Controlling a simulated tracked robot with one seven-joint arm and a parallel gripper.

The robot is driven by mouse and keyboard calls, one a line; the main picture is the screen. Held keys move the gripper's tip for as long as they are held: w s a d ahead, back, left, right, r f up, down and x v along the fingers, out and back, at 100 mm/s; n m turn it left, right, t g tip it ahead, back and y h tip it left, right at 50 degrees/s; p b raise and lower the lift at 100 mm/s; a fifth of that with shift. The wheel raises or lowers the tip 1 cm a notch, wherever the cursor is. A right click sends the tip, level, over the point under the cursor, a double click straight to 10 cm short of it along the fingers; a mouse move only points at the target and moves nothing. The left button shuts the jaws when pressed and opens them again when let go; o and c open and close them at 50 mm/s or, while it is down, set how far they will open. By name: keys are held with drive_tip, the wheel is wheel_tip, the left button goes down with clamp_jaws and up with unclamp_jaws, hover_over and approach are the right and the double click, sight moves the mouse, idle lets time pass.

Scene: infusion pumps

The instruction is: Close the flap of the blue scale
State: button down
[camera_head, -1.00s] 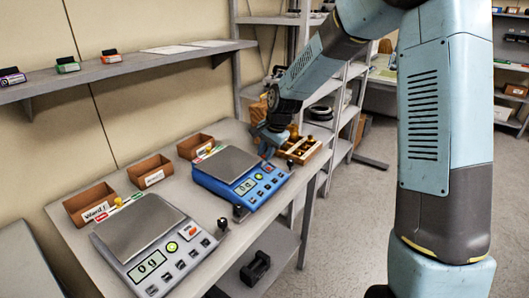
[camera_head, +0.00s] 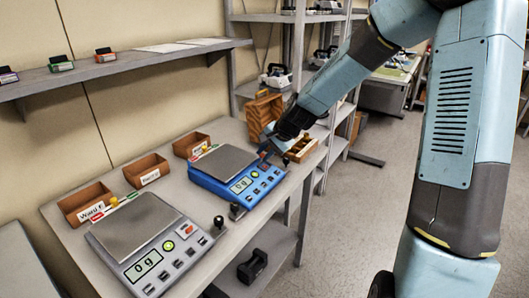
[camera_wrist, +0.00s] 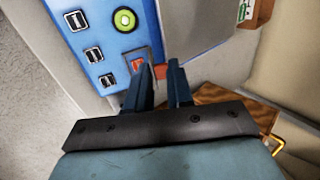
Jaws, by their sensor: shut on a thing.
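The blue scale (camera_head: 238,176) stands on the table with its grey plate and a lit display showing 0 g. In the wrist view its blue panel (camera_wrist: 100,30) fills the upper left, with a green button and several dark keys. A small framed flap (camera_wrist: 153,62) stands at the panel's edge beside an orange-red switch (camera_wrist: 137,65). My gripper (camera_wrist: 161,66) has its fingertips at this flap, with orange-red between them, and is shut on it. In the head view my gripper (camera_head: 268,150) is at the scale's far right corner, where the flap is mostly hidden.
A grey scale (camera_head: 140,232) stands nearer on the table. Brown bins (camera_head: 146,170) line the wall side. A wall shelf (camera_head: 120,64) runs above.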

sight(273, 173)
drive_tip(key=shift+s+d+f+t+y, duration=0.3)
drive_tip(key=shift+t+y, duration=0.1)
drive_tip(key=shift+y, duration=0.3)
drive_tip(key=shift+s+d+f+t+y, duration=0.15)
drive_tip(key=shift+d+t+y, duration=0.05)
drive_tip(key=shift+t+y, duration=0.3)
drive_tip(key=shift+s+d+f+t+y, duration=0.25)
drive_tip(key=shift+d+f+t+y, duration=0.1)
drive_tip(key=shift+t+y, duration=0.4)
drive_tip(key=shift+s+d+f+t+y, duration=0.2)
drive_tip(key=shift+f+t+y, duration=0.2)
drive_tip(key=shift+t+y, duration=0.3)
drive_tip(key=shift+s+d+f+t+y, duration=0.15)
drive_tip(key=shift+f+t+y, duration=0.3)
drive_tip(key=shift+y, duration=0.4)
drive_tip(key=shift+f+y, duration=0.15)
drive_tip(key=shift+y, duration=0.15)
drive_tip(key=c, duration=1.1)
unclamp_jaws()
drive_tip(key=shift+o, duration=0.2)
drive_tip(key=shift+w+r+g+h, duration=0.2)
drive_tip(key=shift+r+g+h, duration=0.2)
drive_tip(key=shift+h, duration=0.3)
